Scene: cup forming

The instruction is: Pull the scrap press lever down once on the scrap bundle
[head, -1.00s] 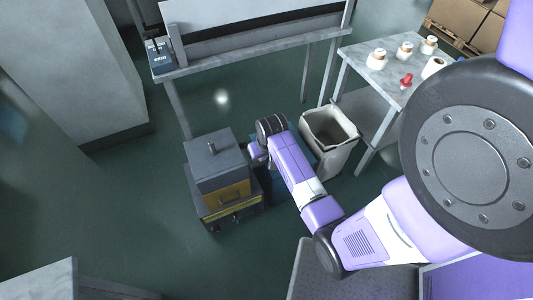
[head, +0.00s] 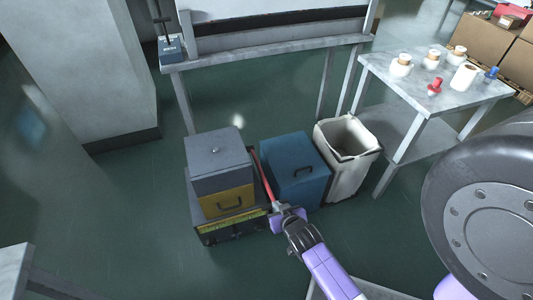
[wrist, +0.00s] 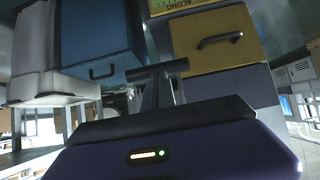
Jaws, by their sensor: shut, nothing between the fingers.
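A grey, yellow and black stacked machine (head: 222,165) stands on the floor left of centre; I take it for the scrap press. A thin red bar (head: 261,178), likely its lever, slants along its right side. My gripper (head: 283,214) is low in front, at the bar's lower end; whether they touch I cannot tell. In the wrist view my gripper (wrist: 157,72) shows shut and empty, before the yellow front (wrist: 218,48) with its dark handle. No scrap bundle can be made out.
A blue box (head: 296,170) with a handle and a white bin (head: 347,155) stand right of the machine. A bench (head: 270,50) is behind, carrying a small device with a black lever (head: 160,22). A side table (head: 405,80) holds jars.

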